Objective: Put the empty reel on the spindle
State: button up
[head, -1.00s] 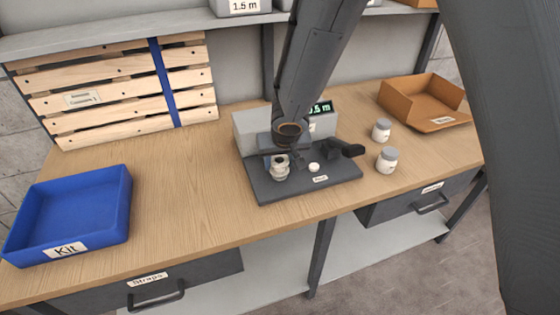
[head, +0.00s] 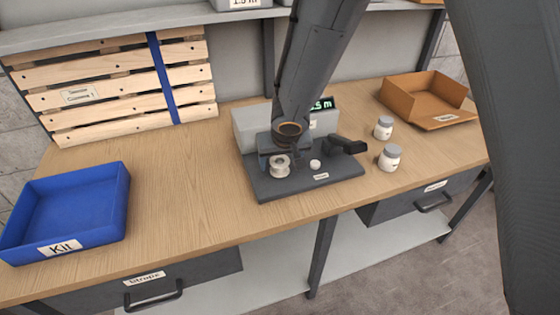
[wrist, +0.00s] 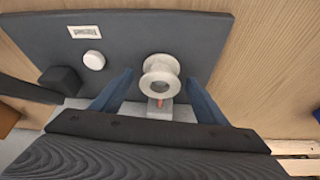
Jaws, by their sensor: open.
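The empty reel (head: 280,166) is a small pale grey spool at the left front of the dark base plate of the winding device (head: 330,180). In the wrist view the reel (wrist: 161,68) shows its round flange and centre, near the plate's edge. My gripper (wrist: 158,80) is open, with one blue finger on each side of the reel and a visible gap to each. In the head view my gripper (head: 278,152) is just behind and above the reel. No spindle shows clearly; I cannot tell whether the reel sits on it.
A white button (head: 315,164) and a black crank handle (head: 348,146) are right of the reel. Two lidded jars (head: 389,158) and an orange-brown tray (head: 436,122) are farther right. A blue kit bin (head: 118,205) is at left; bare tabletop lies between.

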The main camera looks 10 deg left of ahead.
jog(key=p+v, duration=0.4)
jog(key=v, duration=0.3)
jog(key=shift+r, duration=0.35)
jog(key=shift+s+d, duration=0.1)
jog(key=shift+s, duration=0.15)
